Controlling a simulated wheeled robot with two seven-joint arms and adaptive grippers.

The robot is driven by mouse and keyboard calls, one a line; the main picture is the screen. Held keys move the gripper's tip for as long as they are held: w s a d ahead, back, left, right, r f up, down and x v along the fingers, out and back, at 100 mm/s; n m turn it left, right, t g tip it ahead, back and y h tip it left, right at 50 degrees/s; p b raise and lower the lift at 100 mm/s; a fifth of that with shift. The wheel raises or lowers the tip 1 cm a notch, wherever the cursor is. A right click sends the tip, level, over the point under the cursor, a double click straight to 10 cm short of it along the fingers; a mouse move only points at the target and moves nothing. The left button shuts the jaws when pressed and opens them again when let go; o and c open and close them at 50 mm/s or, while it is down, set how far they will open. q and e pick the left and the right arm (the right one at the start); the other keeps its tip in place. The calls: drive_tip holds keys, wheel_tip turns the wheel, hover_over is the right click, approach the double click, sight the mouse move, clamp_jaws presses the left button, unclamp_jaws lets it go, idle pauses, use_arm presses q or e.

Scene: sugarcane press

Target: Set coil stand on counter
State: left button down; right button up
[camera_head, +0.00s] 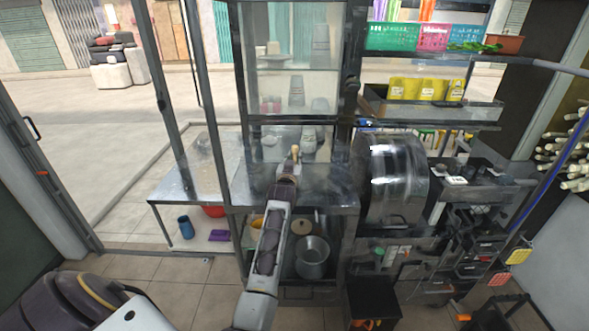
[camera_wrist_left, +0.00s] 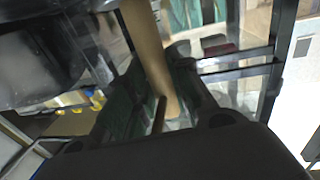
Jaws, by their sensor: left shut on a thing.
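My left gripper (camera_head: 290,171) reaches over the steel counter (camera_head: 334,183) in front of the glass cabinet. It is shut on a slim tan piece, which looks like the coil stand (camera_head: 295,152); its tip rises above the fingers. In the left wrist view the tan piece (camera_wrist_left: 149,58) runs up as a long post between the dark fingers (camera_wrist_left: 160,105). Its lower end is partly hidden by the gripper, and I cannot tell whether it touches the counter. My right gripper is not in view.
The glass cabinet (camera_head: 296,85) stands behind the gripper, with a dark metal post at its left. A shiny rounded press housing (camera_head: 392,178) stands to the right. A low side table (camera_head: 196,178) is at the left. A pot (camera_head: 312,258) sits on the shelf below.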

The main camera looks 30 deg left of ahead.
use_arm(q)
drive_tip(key=shift+r, duration=0.15)
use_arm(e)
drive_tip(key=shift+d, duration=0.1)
use_arm(q)
wheel_tip(320, 180, down, 2)
drive_tip(key=shift+f, duration=0.85)
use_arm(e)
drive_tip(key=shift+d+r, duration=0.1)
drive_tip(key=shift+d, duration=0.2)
use_arm(q)
drive_tip(key=shift+f, duration=0.1)
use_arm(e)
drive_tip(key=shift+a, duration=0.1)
use_arm(q)
drive_tip(key=c, duration=1.7)
unclamp_jaws()
drive_tip(key=shift+f, duration=0.15)
drive_tip(key=o, duration=0.4)
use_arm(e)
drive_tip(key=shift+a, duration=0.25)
